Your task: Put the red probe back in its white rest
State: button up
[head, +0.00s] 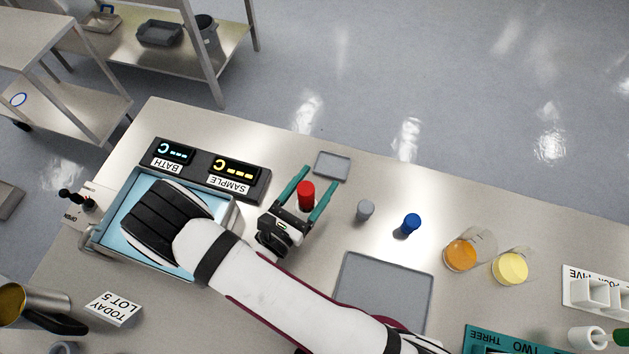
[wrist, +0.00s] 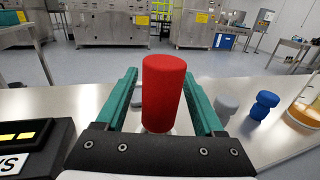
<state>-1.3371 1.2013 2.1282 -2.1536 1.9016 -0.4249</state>
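The red probe (head: 306,195) is an upright red cylinder over the table, between the two teal fingers of my gripper (head: 322,172). In the wrist view the red probe (wrist: 163,90) stands in the middle, with a gap to the finger on each side. My gripper (wrist: 160,76) is open around it, and neither finger appears to touch it. A small pale or white part shows under the red cylinder; I cannot tell whether it is the white rest or part of the probe.
A blue bath (head: 228,222) lies under my arm, beside a dark display panel (head: 227,178). A grey peg (head: 365,210), a blue peg (head: 411,223) and two beakers with orange (head: 460,255) and yellow (head: 510,268) liquid stand right. A small grey tray (head: 332,166) lies just beyond my fingers.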

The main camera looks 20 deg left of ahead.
jog(key=shift+r, duration=0.1)
jog(key=v, duration=1.2)
jog(key=shift+r, duration=0.1)
jog(key=w+d+r+m+g+h, duration=0.1)
jog(key=d+r+m+g+h, duration=0.35)
jog(key=d+m+g, duration=0.35)
jog(key=w+d+r+m+g+h, duration=0.1)
jog(key=d+r+m+g+h, duration=0.35)
jog(key=d+m+g, duration=0.35)
jog(key=s+d+r+m+g+y, duration=0.1)
jog(key=s+d+r+m+y, duration=0.1)
jog(key=m+y, duration=0.5)
jog(key=s+d+r+m+g+y, duration=0.1)
jog(key=s+d+r+m+y, duration=0.1)
jog(key=m+y, duration=0.6)
notch_tip(320, 180, up, 2)
jog(key=s+m, duration=0.1)
jog(key=m, duration=0.5)
jog(key=shift+s+m, duration=0.35)
jog(key=shift+m, duration=0.05)
jog(key=shift+r, duration=0.1)
